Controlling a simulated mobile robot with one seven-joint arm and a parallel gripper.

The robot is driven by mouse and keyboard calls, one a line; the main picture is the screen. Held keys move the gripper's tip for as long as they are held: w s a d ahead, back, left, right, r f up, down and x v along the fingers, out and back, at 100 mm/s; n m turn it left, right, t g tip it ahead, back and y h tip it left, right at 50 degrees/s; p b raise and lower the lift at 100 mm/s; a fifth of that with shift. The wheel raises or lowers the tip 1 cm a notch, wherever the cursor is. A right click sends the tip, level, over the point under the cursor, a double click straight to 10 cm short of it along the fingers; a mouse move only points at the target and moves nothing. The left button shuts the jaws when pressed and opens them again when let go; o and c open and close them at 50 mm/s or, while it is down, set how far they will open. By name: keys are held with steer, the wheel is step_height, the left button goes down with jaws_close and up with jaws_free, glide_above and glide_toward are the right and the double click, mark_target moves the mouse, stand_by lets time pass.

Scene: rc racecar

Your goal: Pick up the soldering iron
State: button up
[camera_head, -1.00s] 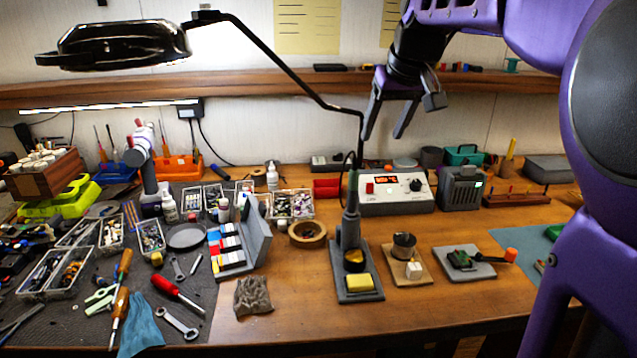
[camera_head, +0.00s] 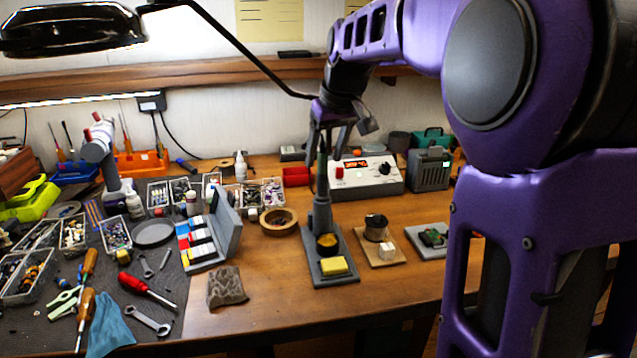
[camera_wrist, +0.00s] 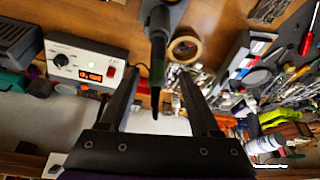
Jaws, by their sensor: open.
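The soldering iron (camera_head: 322,176) stands upright in its grey stand (camera_head: 335,283) on the bench, with a yellow sponge (camera_head: 333,266) at the stand's front. In the wrist view the iron (camera_wrist: 158,57) shows its dark green handle and black end between my fingers. My gripper (camera_head: 328,190) is open, pointing down over the top of the iron. In the wrist view its two fingers (camera_wrist: 157,92) lie on either side of the handle, with a gap on each side. The exact contact depth is hard to tell.
The soldering station (camera_head: 367,177) with a red display stands just behind. A tape roll (camera_head: 278,221) and a grey case with coloured blocks (camera_head: 224,225) are left. A solder spool (camera_head: 376,228) is right. A black lamp arm (camera_head: 240,50) crosses above.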

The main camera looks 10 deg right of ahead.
steer(key=b, duration=0.1)
glide_above(322, 196)
steer(key=w, duration=0.1)
step_height(322, 196, down, 6)
steer(key=shift+d+r, duration=0.15)
steer(key=shift+r, duration=0.2)
jaws_close()
